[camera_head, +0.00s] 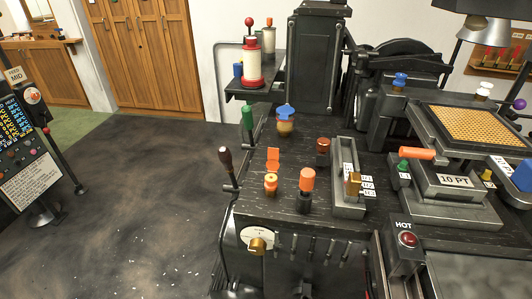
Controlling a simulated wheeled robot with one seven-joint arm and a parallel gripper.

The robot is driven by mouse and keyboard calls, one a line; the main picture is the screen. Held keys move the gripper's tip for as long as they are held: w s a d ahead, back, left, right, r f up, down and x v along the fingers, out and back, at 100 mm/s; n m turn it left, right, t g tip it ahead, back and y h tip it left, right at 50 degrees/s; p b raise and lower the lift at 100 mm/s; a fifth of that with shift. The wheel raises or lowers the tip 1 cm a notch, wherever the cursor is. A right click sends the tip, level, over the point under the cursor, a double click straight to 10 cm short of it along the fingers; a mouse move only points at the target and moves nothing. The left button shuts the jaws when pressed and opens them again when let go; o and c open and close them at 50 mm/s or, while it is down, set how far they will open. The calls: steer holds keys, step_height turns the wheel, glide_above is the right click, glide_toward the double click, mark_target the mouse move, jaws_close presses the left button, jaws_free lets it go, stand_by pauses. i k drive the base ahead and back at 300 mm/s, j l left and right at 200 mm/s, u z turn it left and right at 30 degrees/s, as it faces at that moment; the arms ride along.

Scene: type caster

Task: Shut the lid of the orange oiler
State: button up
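The orange oiler (271,187) is a small orange and brass-coloured cup on the dark bench top, near its left front. Its orange lid (273,159) stands raised at the back of the cup, so the top of the cup is uncovered. The hinge is too small to make out. My gripper is not in view, and nothing touches the lid.
An orange-topped knob (307,179) stands just right of the oiler. A blue-topped jar (286,121) and a copper-coloured cup (323,148) stand behind. A metal slide (348,204) lies right.

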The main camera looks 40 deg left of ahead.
mark_target(273, 165)
steer(key=u, duration=1.45)
